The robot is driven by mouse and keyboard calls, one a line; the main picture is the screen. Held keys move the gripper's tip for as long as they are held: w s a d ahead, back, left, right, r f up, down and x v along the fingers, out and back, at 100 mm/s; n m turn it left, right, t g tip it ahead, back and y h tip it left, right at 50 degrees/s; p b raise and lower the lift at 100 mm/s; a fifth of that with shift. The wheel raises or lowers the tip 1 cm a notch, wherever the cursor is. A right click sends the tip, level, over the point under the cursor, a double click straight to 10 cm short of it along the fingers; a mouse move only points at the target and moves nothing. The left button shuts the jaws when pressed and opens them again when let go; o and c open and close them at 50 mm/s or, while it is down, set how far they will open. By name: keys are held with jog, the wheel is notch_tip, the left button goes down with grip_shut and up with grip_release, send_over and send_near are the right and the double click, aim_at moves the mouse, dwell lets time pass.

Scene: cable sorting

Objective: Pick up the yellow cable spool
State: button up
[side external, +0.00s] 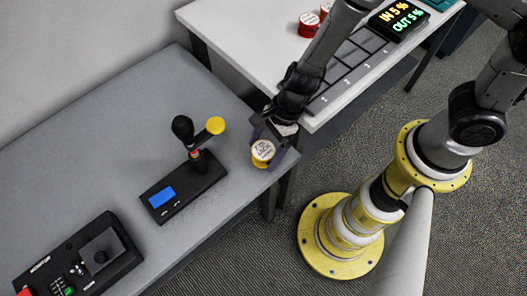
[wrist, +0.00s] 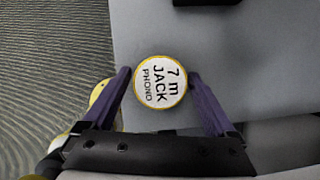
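The yellow cable spool (side external: 263,152) has a round white label and stands near the right corner of the grey table. The spool's underside is hidden.
A black device (side external: 183,187) with a blue screen, dark knob and yellow disc stands left of the spool. Another black box (side external: 80,262) lies at the lower left. A white table (side external: 237,42) behind holds red spools (side external: 309,25), a numbered tray (side external: 345,72) and a display (side external: 399,20).

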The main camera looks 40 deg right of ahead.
jog(key=c, duration=1.2)
jog(key=shift+r, duration=0.15)
